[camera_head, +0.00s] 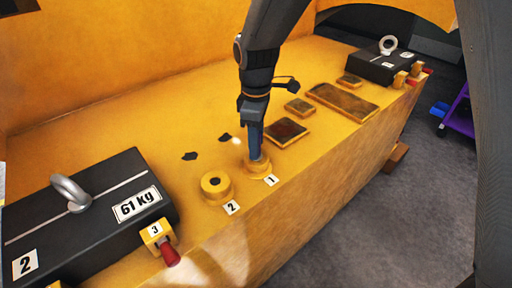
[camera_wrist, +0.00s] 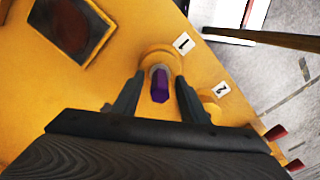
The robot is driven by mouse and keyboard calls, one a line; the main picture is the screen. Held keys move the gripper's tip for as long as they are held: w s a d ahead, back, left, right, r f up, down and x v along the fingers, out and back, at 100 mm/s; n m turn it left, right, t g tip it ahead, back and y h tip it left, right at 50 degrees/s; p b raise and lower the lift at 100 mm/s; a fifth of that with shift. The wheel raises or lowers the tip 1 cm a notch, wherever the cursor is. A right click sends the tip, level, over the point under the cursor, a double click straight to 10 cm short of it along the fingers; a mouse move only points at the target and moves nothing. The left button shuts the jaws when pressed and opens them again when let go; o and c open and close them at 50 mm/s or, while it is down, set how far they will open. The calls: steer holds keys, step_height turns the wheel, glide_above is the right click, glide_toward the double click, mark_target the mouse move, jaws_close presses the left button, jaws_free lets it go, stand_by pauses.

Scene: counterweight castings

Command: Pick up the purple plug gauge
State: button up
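The purple plug gauge (camera_wrist: 160,86) stands in the round yellow boss beside label 1, in the middle of the wrist view. That boss (camera_head: 262,172) also shows in the head view, where my arm and fingers hide most of the gauge. My gripper (camera_wrist: 160,78) is open, with one finger on each side of the gauge and a visible gap to each. In the head view my gripper (camera_head: 256,152) points down right over boss 1. How far down the gauge the fingertips reach, I cannot tell.
A second yellow boss (camera_head: 216,186) with label 2 stands close by on the left. A black 61 kg block (camera_head: 95,215) with a lifting eye lies at the left, another black block (camera_head: 378,68) at the far right. Dark recessed panels (camera_head: 286,132) lie behind my gripper.

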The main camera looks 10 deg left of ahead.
steer(key=shift+f, duration=0.15)
jaws_close()
step_height(320, 180, up, 10)
steer(key=b, duration=0.3)
stand_by(0.4)
